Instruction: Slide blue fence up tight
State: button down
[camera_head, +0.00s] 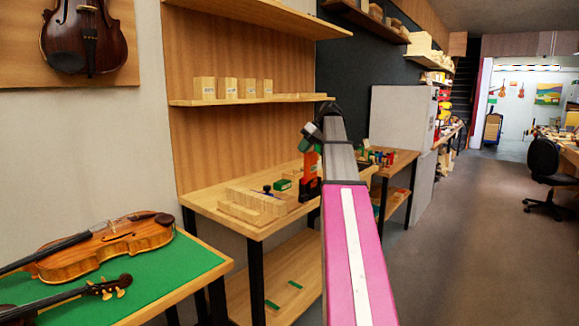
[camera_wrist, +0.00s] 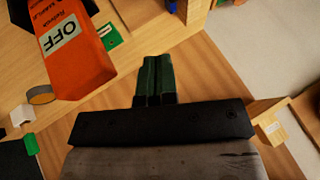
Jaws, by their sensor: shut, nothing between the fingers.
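My gripper (camera_wrist: 157,62) shows in the wrist view as two dark green fingers pressed together with nothing between them. In the head view my gripper (camera_head: 307,142) is above the wooden bench (camera_head: 240,229), partly hidden by my arm. No clearly blue fence can be made out. A pale wooden block assembly (camera_head: 250,207) with a small dark blue knob (camera_head: 267,188) lies on the bench, left of and below my gripper. In the wrist view a small blue piece (camera_wrist: 172,6) shows at the top edge, apart from the fingers; I cannot tell whether it belongs to the fence.
An orange upright object (camera_head: 309,164) stands close to my gripper; its label reads OFF in the wrist view (camera_wrist: 80,50). A shelf (camera_head: 250,101) with blocks hangs above. Violins lie on a green-topped table (camera_head: 190,262) at left.

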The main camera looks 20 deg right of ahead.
send_near(267, 187)
jog(key=w+f, duration=0.1)
jog(key=f, duration=0.1)
jog(key=w+a+f, duration=0.1)
jog(key=f, duration=0.2)
jog(key=w+f, duration=0.1)
jog(key=f, duration=0.1)
jog(key=shift+w+a+f, duration=0.2)
jog(key=shift+w+a, duration=0.15)
jog(key=shift+w, duration=0.05)
jog(key=s+a, duration=0.2)
jog(key=a, duration=0.1)
jog(key=shift+s+a, duration=0.2)
jog(key=shift+a, duration=0.1)
